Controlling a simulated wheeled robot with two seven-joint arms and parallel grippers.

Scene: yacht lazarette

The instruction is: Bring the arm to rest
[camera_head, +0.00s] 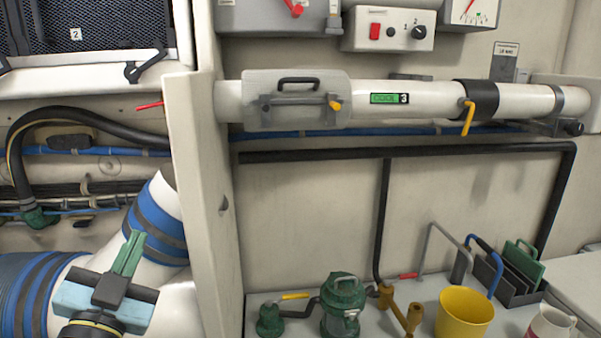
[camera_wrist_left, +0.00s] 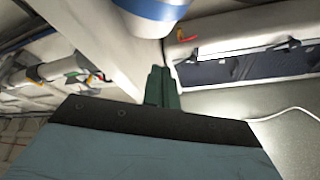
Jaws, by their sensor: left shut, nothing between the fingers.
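My left gripper (camera_head: 130,250) shows at the lower left of the head view. Its green fingers are together with nothing between them, and they point up in front of white hoses with blue and black bands (camera_head: 155,222). In the left wrist view the closed green fingers (camera_wrist_left: 162,85) stand up past the dark edge of the gripper body. A white, blue-banded hose (camera_wrist_left: 152,10) shows just above the fingertips; I cannot tell whether they touch. My right gripper is not in view.
A pale upright post (camera_head: 200,200) stands right of my left gripper. Beyond it, a counter holds a green pump (camera_head: 343,305), a brass fitting (camera_head: 402,308), a yellow cup (camera_head: 463,314) and a dark rack (camera_head: 512,278). A white pipe (camera_head: 430,94) runs along the wall above.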

